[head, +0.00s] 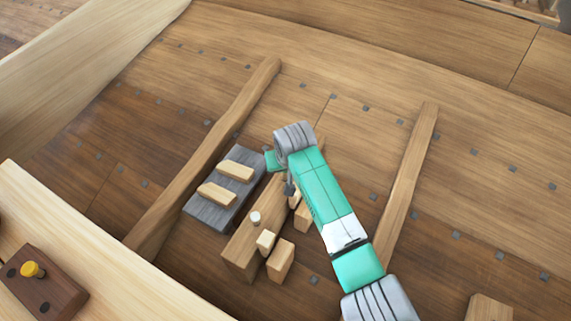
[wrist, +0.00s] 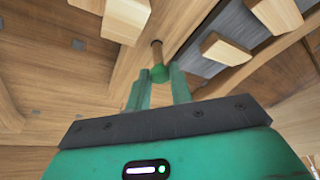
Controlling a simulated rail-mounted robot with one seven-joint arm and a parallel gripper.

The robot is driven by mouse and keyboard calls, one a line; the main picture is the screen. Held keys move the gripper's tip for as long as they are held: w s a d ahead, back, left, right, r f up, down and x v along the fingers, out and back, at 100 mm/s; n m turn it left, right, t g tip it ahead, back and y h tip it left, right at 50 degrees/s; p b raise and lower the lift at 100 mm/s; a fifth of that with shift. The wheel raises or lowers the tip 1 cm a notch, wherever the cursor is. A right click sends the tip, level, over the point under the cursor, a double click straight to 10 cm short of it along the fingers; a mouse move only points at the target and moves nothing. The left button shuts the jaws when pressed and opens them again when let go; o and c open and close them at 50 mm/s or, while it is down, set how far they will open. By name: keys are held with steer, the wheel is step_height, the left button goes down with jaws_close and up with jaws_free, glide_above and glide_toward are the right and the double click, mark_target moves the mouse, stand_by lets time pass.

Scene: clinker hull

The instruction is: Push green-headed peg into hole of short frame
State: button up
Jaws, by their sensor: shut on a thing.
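The green-headed peg (wrist: 157,52) shows in the wrist view, its brown shaft pointing away from my gripper (wrist: 160,82). My gripper is shut on its green head, with a finger on each side. The far end of the shaft meets the wooden face of the short frame (wrist: 184,22); I cannot tell whether it is inside the hole. In the head view the short frame (head: 242,250) lies between two longer ribs, with a pale-headed peg (head: 255,217) in its top. My arm hides the frame's far part, my gripper's fingertips and the green-headed peg there.
Several pale wooden blocks (head: 280,260) stick out along the frame's right side. A grey board (head: 207,212) with two pale blocks lies to its left. Long ribs (head: 210,150) (head: 406,185) flank the area. A dark block with a yellow-headed peg (head: 32,269) sits at lower left.

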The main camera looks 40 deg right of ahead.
steer(key=shift+f+b, duration=0.35)
steer(key=shift+f, duration=0.6)
steer(key=o, duration=1)
steer(key=shift+r, duration=0.1)
step_height(320, 180, up, 8)
steer(key=p, duration=0.8)
steer(key=shift+r+p, duration=0.15)
steer(key=shift+p, duration=0.2)
steer(key=shift+f, duration=0.2)
